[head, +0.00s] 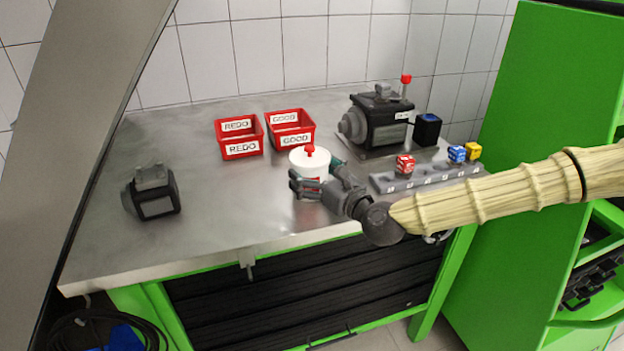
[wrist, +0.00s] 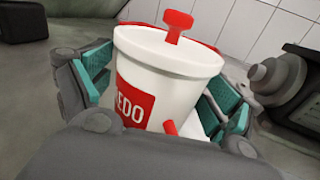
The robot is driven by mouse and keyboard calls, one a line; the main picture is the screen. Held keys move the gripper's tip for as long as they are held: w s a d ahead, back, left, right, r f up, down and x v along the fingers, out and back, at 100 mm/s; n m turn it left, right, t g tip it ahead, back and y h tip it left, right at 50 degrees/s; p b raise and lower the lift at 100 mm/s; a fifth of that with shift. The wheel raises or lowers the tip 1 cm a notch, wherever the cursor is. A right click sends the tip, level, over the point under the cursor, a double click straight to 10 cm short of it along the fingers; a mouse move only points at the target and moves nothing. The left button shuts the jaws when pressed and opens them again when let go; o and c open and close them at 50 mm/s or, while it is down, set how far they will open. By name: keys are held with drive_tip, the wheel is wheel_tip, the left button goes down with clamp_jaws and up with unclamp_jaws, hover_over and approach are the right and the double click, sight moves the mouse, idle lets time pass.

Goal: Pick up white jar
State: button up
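The white jar (head: 309,163) stands upright on the metal bench. It has a white lid with a red knob, and the wrist view shows the jar (wrist: 165,75) with a red label whose visible letters read "EDO". My gripper (head: 322,182) is low over the bench at the jar, with its fingers around it. In the wrist view the teal finger pads of my gripper (wrist: 160,100) are on both sides of the jar. The right pads stand a little apart from the wall; contact on the left is unclear. The jar's lower part is hidden by my gripper.
Two red bins labelled REDO (head: 239,138) and GOOD (head: 290,129) stand behind the jar. A dark pump (head: 378,120) is at the back right. A grey rail (head: 425,177) with coloured cubes is to the right. A dark motor (head: 152,192) stands at left, with clear bench between.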

sight(321, 165)
drive_tip(key=shift+r, duration=0.1)
drive_tip(key=c, duration=0.8)
drive_tip(key=shift+o, duration=0.2)
drive_tip(key=shift+r, duration=1.65)
drive_tip(key=s+r, duration=0.1)
drive_tip(key=s, duration=1)
drive_tip(key=shift+r, duration=0.25)
drive_tip(key=shift+s+p, duration=0.1)
drive_tip(key=shift+p, duration=0.5)
drive_tip(key=s+p, duration=0.4)
drive_tip(key=p, duration=0.7)
drive_tip(key=shift+s+a+r, duration=0.1)
drive_tip(key=shift+s+r, duration=0.05)
drive_tip(key=shift+s, duration=0.15)
